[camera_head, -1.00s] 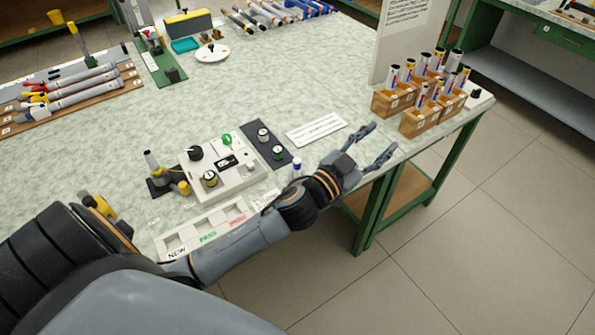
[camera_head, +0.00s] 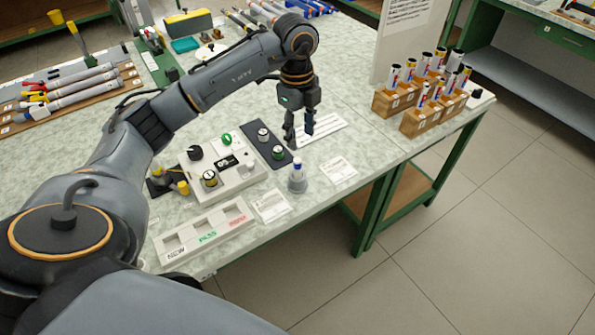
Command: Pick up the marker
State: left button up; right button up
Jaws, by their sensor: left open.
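A small upright marker (camera_head: 297,166) with a blue top and white body stands in a round grey holder (camera_head: 298,184) near the front edge of the bench. My left gripper (camera_head: 299,139) points down above the bench, just behind the marker and apart from it. Its fingers are open with nothing between them. They hang over the area between a dark knob panel (camera_head: 274,158) and a white slotted strip (camera_head: 328,126). My right gripper is not in view.
Wooden blocks (camera_head: 418,126) with several upright labelled tubes stand at the right. Flat paper cards (camera_head: 338,169) flank the holder. A panel (camera_head: 384,50) stands behind the blocks.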

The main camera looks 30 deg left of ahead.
aim_at(297, 159)
pick_arm(q)
jog(key=shift+s+a+f+n+y, duration=0.15)
jog(key=shift+a+f+n+y, duration=0.2)
jog(key=shift+a, duration=0.35)
notch_tip(297, 159, down, 6)
jog(key=shift+f+p, duration=0.15)
jog(key=shift+p, duration=0.35)
jog(key=f, duration=0.2)
jog(key=f+p, duration=0.1)
jog(key=f, duration=0.3)
jog(key=shift+w+d+f, duration=0.1)
jog(key=shift+w+f, duration=0.1)
jog(key=shift+w, duration=0.2)
grip_shut()
